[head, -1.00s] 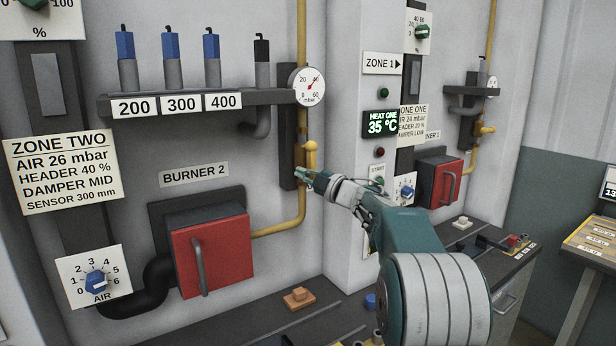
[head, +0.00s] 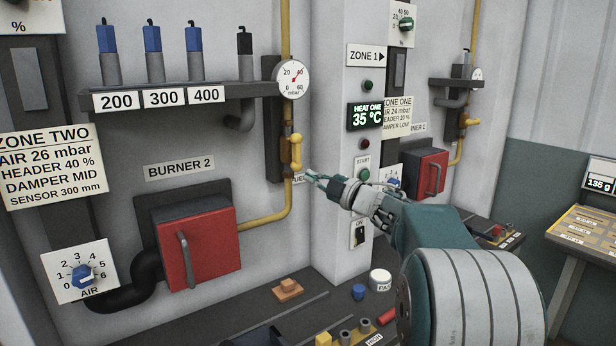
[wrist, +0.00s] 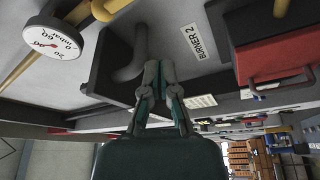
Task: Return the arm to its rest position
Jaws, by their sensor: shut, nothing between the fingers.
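My gripper (head: 312,178) is at the end of my green and white arm, just right of the yellow gas valve handle (head: 296,152) and apart from the wall as far as I can tell. In the wrist view my gripper (wrist: 152,64) has its fingers together with nothing between them. The yellow handle stands upright along the yellow pipe (head: 289,200). My arm reaches in from the lower right and hides part of the bench and wall.
A red burner door (head: 202,252) labelled BURNER 2 is left of my gripper. A shelf (head: 180,97) carries blue and black plugs near a round gauge (head: 293,79).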

